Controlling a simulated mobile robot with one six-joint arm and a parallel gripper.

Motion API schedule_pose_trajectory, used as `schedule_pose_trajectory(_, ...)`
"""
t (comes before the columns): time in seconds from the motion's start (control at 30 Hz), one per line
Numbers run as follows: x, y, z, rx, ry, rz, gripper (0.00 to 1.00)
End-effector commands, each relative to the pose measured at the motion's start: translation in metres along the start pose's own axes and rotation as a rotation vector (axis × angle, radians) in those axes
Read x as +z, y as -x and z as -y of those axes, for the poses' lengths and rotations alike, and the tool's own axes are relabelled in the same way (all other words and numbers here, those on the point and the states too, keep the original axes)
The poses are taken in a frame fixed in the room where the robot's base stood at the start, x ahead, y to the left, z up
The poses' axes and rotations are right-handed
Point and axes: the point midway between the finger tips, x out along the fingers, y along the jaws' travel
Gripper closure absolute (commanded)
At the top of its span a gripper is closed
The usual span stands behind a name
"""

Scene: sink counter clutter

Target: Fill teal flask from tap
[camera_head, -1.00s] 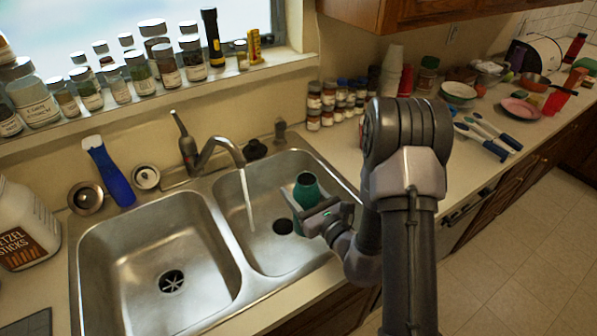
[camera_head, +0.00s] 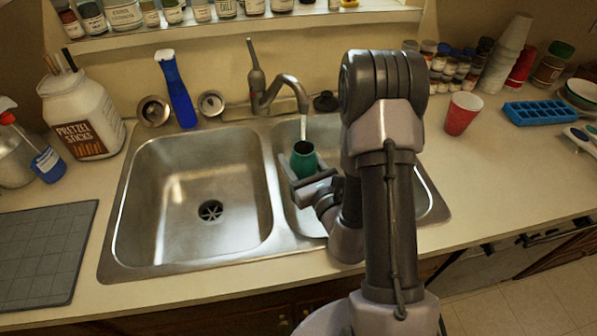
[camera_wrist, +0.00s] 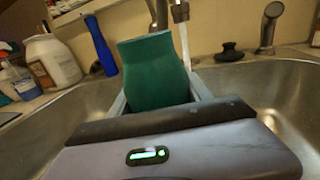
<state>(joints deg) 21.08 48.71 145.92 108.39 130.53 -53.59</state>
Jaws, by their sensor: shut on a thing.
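The teal flask (camera_head: 303,163) is upright over the right sink basin, its dark mouth facing up. My gripper (camera_head: 309,180) is shut around its lower body. In the wrist view the flask (camera_wrist: 155,72) stands between the fingers, which hide its lower part. The tap (camera_head: 285,90) arches over the right basin and water (camera_head: 303,127) runs from its spout. In the head view the stream lines up with the flask's mouth. In the wrist view the stream (camera_wrist: 185,45) passes just right of the rim and down beside the flask. I see no water entering the mouth.
The empty left basin (camera_head: 195,190) is open. A pretzel jar (camera_head: 82,115) is at left; a red cup (camera_head: 462,113) and blue ice tray (camera_head: 537,112) are at right. My arm covers much of the right basin.

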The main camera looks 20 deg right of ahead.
Motion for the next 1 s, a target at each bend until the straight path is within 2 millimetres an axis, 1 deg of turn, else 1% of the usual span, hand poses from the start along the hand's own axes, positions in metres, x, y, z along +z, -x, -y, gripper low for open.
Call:
schedule_pose_trajectory(0.03,-0.006,-0.004,0.001,0.001,0.003,0.005,0.91)
schedule_pose_trajectory(0.27,-0.011,-0.017,0.01,-0.008,-0.003,-0.001,0.91)
schedule_pose_trajectory(0.3,-0.007,-0.022,0.012,-0.008,-0.005,-0.005,0.91)
schedule_pose_trajectory(0.37,-0.006,-0.029,0.016,-0.008,-0.005,-0.005,0.91)
schedule_pose_trajectory(0.8,-0.022,-0.084,0.041,-0.008,-0.005,-0.004,0.91)
schedule_pose_trajectory(1.0,-0.029,-0.103,0.05,-0.008,-0.005,-0.004,0.91)
